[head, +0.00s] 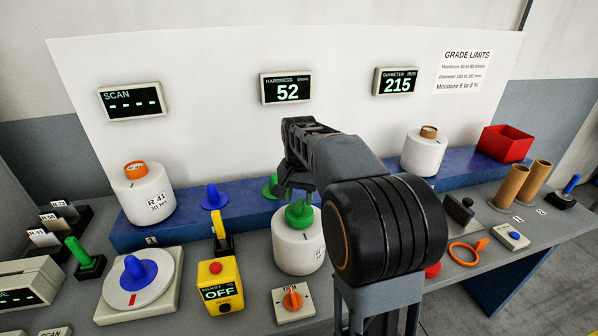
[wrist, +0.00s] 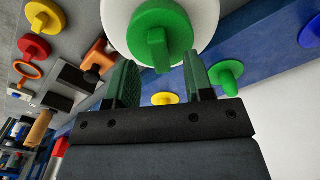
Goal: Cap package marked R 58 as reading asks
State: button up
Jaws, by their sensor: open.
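A white yarn package (head: 296,252) stands on the bench with a green cap (head: 299,214) on top; its label is mostly hidden, so I cannot read R 58. My gripper (head: 298,190) is open just above this cap. In the wrist view, the open fingers (wrist: 160,65) are on either side of the lower end of the green cap's grip (wrist: 158,42), apart from it. The hardness display (head: 287,88) reads 52. The diameter display (head: 396,81) reads 215. The moisture box (head: 220,287) reads OFF. The grade limits sheet (head: 464,70) is on the board, its print small.
A blue cap (head: 213,197) and another green cap (head: 271,187) are on the shelf. Another package (head: 424,155) and a red bin (head: 505,144) are at right. A turntable (head: 160,272) is at front left.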

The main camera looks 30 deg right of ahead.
notch_tip(320, 180, up, 10)
jog(key=shift+r, duration=0.2)
dwell(0.7)
jog(key=f+n, duration=0.1)
jog(key=f, duration=0.1)
jog(key=f+n, duration=0.1)
jog(key=f+t, duration=0.1)
jog(key=f, duration=0.1)
jog(key=shift+a+f+n, duration=0.3)
jog(key=shift+f+n, duration=0.05)
jog(key=shift+n, duration=0.05)
jog(key=s+a+f+n+t, duration=0.1)
jog(key=s+a+f, duration=0.3)
jog(key=s, duration=0.4)
jog(key=s+a+f+n+t, duration=0.2)
jog(key=s+a+f+n, duration=0.2)
jog(key=s, duration=0.4)
jog(key=shift+a, duration=0.3)
